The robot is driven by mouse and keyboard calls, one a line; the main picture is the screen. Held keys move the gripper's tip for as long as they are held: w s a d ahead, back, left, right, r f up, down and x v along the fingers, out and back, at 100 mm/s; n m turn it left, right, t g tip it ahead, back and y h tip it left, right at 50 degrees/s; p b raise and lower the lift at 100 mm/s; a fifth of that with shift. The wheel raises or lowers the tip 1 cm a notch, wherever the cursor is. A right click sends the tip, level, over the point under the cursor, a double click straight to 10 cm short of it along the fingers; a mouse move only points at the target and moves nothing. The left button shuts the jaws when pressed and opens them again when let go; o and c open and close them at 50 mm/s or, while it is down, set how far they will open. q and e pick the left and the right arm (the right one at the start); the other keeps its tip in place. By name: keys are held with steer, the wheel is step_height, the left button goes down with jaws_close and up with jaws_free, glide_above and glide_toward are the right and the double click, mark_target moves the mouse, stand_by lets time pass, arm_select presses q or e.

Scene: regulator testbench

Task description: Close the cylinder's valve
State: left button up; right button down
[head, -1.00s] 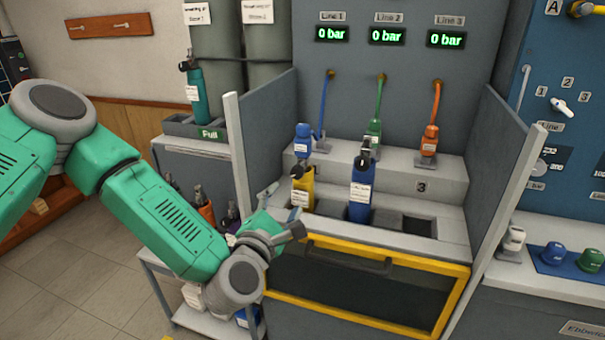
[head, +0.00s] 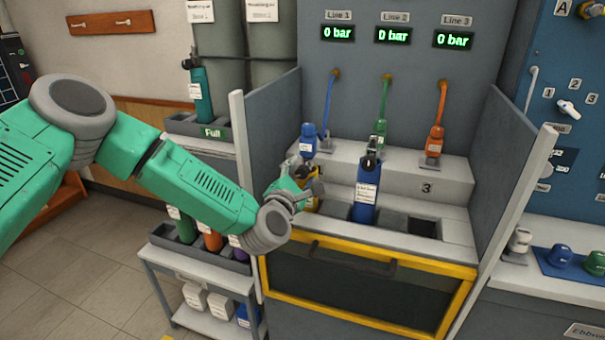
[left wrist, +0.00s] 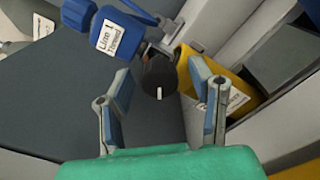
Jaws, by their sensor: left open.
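A yellow cylinder (left wrist: 228,88) stands in the left slot of the testbench, mostly hidden behind my left gripper in the head view. Its black valve knob (left wrist: 158,76) with a white mark shows in the left wrist view. My left gripper (head: 307,183) is open at the cylinder's top. In the left wrist view the knob lies between and just beyond the two fingers; I cannot tell whether they touch it. A blue cylinder (head: 366,200) with a black valve (head: 370,160) stands upright in the middle slot. My right gripper is out of view.
A grey side panel (head: 270,130) stands at the bench's left. A yellow-framed guard (head: 370,329) is in front. The right slot (head: 424,227) is empty.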

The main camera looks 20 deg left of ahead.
arm_select(q)
steer(key=shift+a+f, duration=0.1)
steer(key=shift+a, duration=0.2)
jaws_close()
steer(key=shift+d+r, duration=0.2)
steer(key=shift+d, duration=0.55)
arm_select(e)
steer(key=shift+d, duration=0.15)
arm_select(q)
steer(key=shift+a, duration=0.15)
